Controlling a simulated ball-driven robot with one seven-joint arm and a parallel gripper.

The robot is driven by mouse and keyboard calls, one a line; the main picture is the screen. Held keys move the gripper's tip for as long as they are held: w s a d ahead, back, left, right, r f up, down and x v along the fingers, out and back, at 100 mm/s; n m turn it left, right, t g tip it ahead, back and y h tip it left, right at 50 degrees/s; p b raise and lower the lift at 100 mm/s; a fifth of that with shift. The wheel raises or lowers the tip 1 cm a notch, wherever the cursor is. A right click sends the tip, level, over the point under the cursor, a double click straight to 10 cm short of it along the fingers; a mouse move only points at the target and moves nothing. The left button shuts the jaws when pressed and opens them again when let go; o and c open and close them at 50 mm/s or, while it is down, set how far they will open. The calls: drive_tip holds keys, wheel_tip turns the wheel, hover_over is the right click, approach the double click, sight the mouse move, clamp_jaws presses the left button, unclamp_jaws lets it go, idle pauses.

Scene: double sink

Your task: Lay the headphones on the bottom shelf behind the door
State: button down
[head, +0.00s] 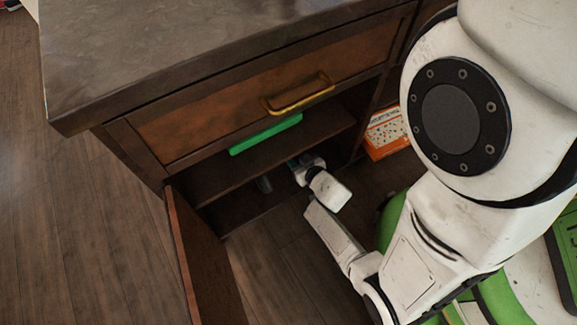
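The cabinet (150,150) stands under a dark countertop, with its door (190,262) swung open toward the front left. Its bottom shelf (232,212) shows behind the open door, in shadow. My gripper (293,166) reaches into the lower opening, below the middle shelf (215,178). Its fingers are small and dark here, so I cannot tell whether they are open or shut. A small grey thing (264,184) shows at the bottom shelf, left of my gripper. It may be part of the headphones, but I cannot tell. I cannot make out the headphones clearly anywhere else.
A green flat object (265,134) lies on the middle shelf. A closed drawer with a brass handle (298,94) is above the opening. An orange and white box (386,132) stands right of the opening, partly hidden by my arm. Wooden floor lies clear at left.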

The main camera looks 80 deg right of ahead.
drive_tip(key=f, duration=0.1)
drive_tip(key=w+d+f+b, duration=0.1)
drive_tip(key=w+f+b, duration=0.1)
drive_tip(key=shift+d+f, duration=0.25)
drive_tip(key=shift+d, duration=0.15)
wheel_tip(320, 180, down, 3)
drive_tip(key=shift+w+d+f+b, duration=0.1)
drive_tip(key=shift+w+b, duration=0.05)
drive_tip(key=shift+b, duration=1.05)
drive_tip(key=c, duration=0.7)
unclamp_jaws()
drive_tip(key=shift+a+r+p, duration=0.2)
drive_tip(key=shift+p, duration=0.1)
drive_tip(key=p+v, duration=0.4)
drive_tip(key=v, duration=0.7)
drive_tip(key=shift+s+a+p, duration=0.25)
drive_tip(key=shift+s+p, duration=0.05)
drive_tip(key=shift+p, duration=0.1)
